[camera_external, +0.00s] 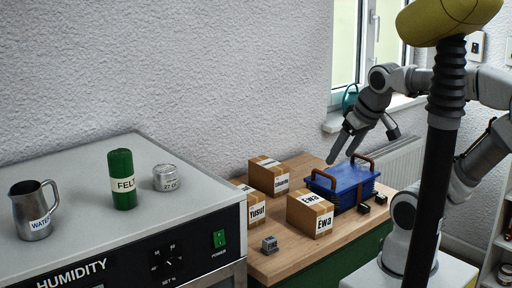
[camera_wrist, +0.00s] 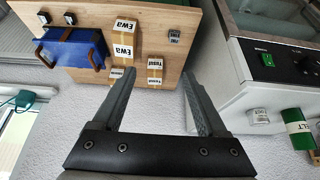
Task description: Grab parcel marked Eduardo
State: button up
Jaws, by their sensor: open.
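Three cardboard parcels stand on the wooden table. The rear parcel (camera_external: 265,176) has a label too small to read for sure; it may be Eduardo. The front parcel (camera_external: 306,213) reads Ewa, and it shows upside down in the wrist view (camera_wrist: 125,41). The left parcel (camera_external: 244,206), partly cut off by the cabinet, reads Yusuf. In the wrist view, a parcel (camera_wrist: 117,73) is partly covered by my left finger, and another parcel (camera_wrist: 155,62) shows between the fingers. My gripper (camera_external: 342,154) is open and empty, above and right of the parcels, near the blue box.
A blue box (camera_external: 345,187) with brown handles stands right of the parcels, with small black blocks beside it. A small grey block (camera_external: 269,244) is near the table's front. The humidity cabinet (camera_external: 90,215) rises at left, bearing a jug, a green felt roll and a tin.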

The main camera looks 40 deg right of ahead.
jog(key=o, duration=0.3)
jog(key=t+b, duration=0.8)
send_over(276, 167)
jog(key=f, duration=1.2)
jog(key=s+f, duration=0.1)
jog(key=f, duration=0.6)
jog(key=shift+w+f, duration=0.2)
jog(key=shift+f, duration=0.3)
notch_tip(276, 167, down, 6)
jog(key=shift+r+b, duration=0.25)
jog(key=shift+b, duration=0.05)
jog(key=shift+f+x, duration=0.2)
jog(key=shift+x, duration=1.15)
jog(key=shift+f+x, duration=0.2)
jog(key=shift+x, duration=1.1)
